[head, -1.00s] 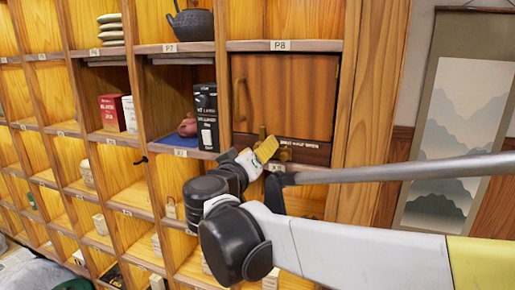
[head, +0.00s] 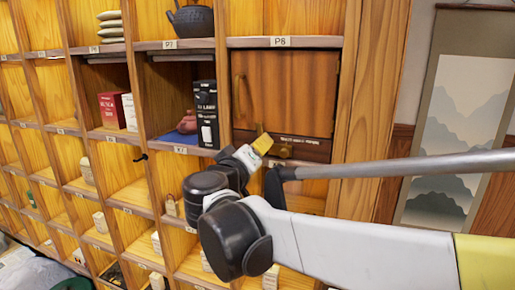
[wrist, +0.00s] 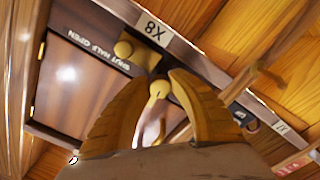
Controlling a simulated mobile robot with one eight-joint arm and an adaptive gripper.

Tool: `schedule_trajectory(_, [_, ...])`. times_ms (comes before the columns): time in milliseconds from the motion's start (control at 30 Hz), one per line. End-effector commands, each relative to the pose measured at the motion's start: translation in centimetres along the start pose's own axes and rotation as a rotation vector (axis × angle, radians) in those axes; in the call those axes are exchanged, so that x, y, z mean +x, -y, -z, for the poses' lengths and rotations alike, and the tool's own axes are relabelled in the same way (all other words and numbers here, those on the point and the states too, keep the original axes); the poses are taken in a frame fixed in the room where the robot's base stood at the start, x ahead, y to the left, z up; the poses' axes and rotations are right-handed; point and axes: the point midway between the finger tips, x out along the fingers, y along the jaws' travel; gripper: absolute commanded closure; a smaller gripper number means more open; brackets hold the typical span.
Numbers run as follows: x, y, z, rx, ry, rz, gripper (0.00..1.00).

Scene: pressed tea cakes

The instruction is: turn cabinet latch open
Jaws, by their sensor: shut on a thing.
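The cabinet door (head: 295,90) is dark brown wood, closed, with a brass pull (head: 240,97) on its left side. Below it is a dark strip (head: 312,149) lettered SHUT, HALF, OPEN in the wrist view. The brass latch shows beside my gripper in the head view (head: 286,152) and between my fingers in the wrist view (wrist: 159,89). Part of the latch is hidden by the fingers.
Open cubbies surround the cabinet. To the left stand a black box (head: 206,115), a reddish teapot (head: 186,121) on blue cloth and a red box (head: 111,110). A dark kettle (head: 191,20) is above. A wall scroll (head: 455,120) hangs at the right.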

Motion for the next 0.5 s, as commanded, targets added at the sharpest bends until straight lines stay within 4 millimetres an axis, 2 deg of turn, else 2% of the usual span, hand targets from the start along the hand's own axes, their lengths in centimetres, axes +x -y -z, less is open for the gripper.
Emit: schedule_trajectory(500, [0.01, -0.04, -0.11, -0.482, 0.002, 0.0, 1.0])
